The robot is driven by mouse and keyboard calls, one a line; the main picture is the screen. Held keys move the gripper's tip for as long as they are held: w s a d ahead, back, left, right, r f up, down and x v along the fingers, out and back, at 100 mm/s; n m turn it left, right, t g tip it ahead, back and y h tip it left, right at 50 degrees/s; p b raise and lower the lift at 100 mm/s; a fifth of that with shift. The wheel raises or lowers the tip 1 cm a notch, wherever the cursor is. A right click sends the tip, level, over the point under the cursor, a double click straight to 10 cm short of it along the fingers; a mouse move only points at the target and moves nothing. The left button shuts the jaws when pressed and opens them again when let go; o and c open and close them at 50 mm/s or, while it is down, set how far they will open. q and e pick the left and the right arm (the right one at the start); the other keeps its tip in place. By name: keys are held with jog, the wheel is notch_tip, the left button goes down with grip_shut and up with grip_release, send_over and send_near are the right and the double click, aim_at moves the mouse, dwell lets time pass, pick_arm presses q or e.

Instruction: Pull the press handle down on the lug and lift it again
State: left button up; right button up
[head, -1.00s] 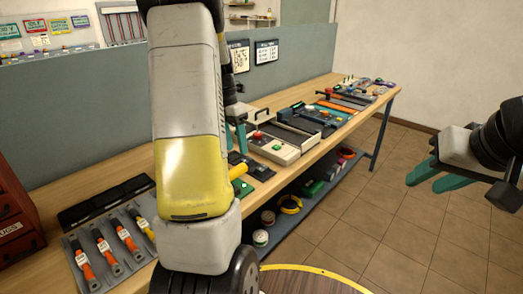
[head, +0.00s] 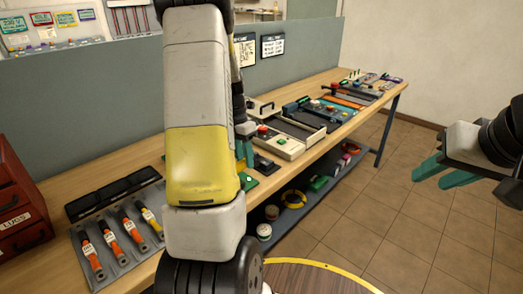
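My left arm crosses the middle of the head view and hides part of the bench. My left gripper (head: 245,152) shows its teal fingers just past the arm's right edge, low over the bench. I cannot tell whether it is open or shut, or whether it touches anything. A green piece (head: 249,182) on a dark base shows just below the fingers. The press handle and the lug cannot be made out; that part of the bench is mostly behind my arm. My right gripper (head: 440,172) is open and empty, off the bench at the right.
The wooden bench (head: 112,176) runs from front left to back right. A grey tray (head: 93,228) holds several orange-handled tools. A red drawer cabinet (head: 22,215) stands at the left. A pale device with a red button (head: 264,130) lies beyond my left gripper. Floor at right is clear.

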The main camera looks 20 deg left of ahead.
pick_arm(q)
grip_shut()
dwell(1.1)
